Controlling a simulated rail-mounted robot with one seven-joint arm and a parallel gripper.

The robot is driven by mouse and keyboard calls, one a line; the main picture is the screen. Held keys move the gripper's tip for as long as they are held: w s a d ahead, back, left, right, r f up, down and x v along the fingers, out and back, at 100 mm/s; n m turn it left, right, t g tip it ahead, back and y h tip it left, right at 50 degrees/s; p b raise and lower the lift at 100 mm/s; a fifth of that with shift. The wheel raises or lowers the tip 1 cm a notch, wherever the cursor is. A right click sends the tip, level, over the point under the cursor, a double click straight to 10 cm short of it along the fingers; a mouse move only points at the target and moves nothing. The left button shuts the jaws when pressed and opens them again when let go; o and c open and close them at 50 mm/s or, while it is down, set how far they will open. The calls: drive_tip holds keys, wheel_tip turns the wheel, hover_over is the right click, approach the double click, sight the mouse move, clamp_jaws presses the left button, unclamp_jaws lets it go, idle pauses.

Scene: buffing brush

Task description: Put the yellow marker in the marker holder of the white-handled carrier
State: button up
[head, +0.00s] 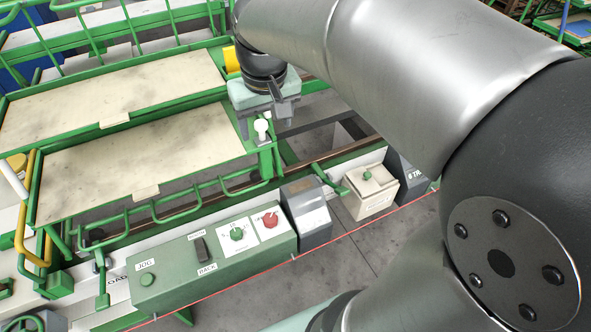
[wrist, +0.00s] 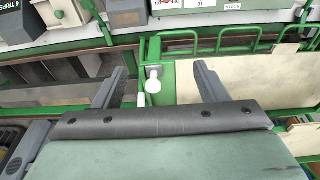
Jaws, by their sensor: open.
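My gripper (wrist: 159,70) is open in the wrist view, its two grey fingers apart. A white rounded knob (wrist: 152,84) on a green frame shows between the fingers, with no visible contact. In the head view my gripper (head: 264,124) is above the near right corner of the green carriers, and the white knob (head: 261,127) is just below it. A yellow piece (head: 231,59) is partly hidden behind my wrist; I cannot tell whether it is the marker. A white bar (head: 13,180) beside a yellow tube (head: 31,210) is at the left edge. I cannot make out the marker holder.
Green-framed carriers with beige panels (head: 150,145) fill the left. A green control box (head: 213,262) with knobs, a grey box (head: 307,213) and a beige box (head: 368,190) line the front rail. Bare floor (head: 350,250) lies in front of them.

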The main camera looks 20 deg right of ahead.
drive_tip(key=s+f+g, duration=0.1)
drive_tip(key=s+f, duration=1)
drive_tip(key=s, duration=0.3)
drive_tip(key=shift+s+d+f, duration=0.15)
drive_tip(key=shift+s, duration=0.1)
drive_tip(key=shift+c, duration=0.3)
